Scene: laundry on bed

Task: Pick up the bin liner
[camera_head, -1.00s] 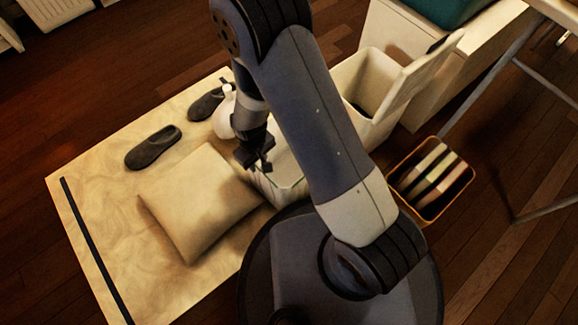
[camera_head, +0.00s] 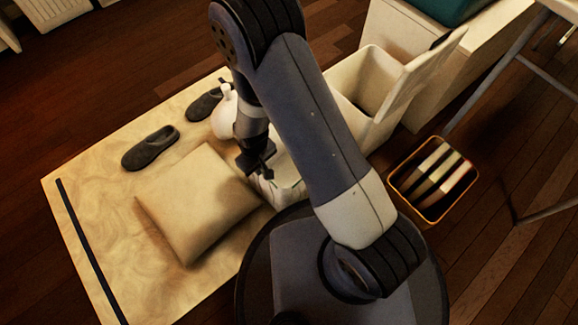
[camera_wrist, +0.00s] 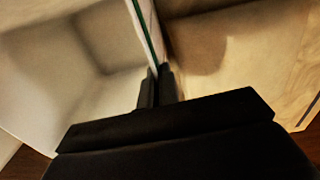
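A pale, open-topped box, which looks to be the bin liner (camera_head: 289,191), stands beside the cushion in the head view, partly hidden behind my arm. In the wrist view its white inside (camera_wrist: 60,75) fills the left, and its thin wall with a green edge runs up from between my fingers. My gripper (camera_head: 262,172) is at the rim of this box. In the wrist view my gripper (camera_wrist: 157,86) has its two dark fingers close together, one on each side of the wall, and looks shut on it.
A pale cushion (camera_head: 198,205), dark slippers (camera_head: 150,148) and a white rounded vessel (camera_head: 224,115) lie on the cream mat (camera_head: 85,190). A white bin with its lid up (camera_head: 385,95) and an orange-rimmed crate (camera_head: 432,180) stand right of my arm.

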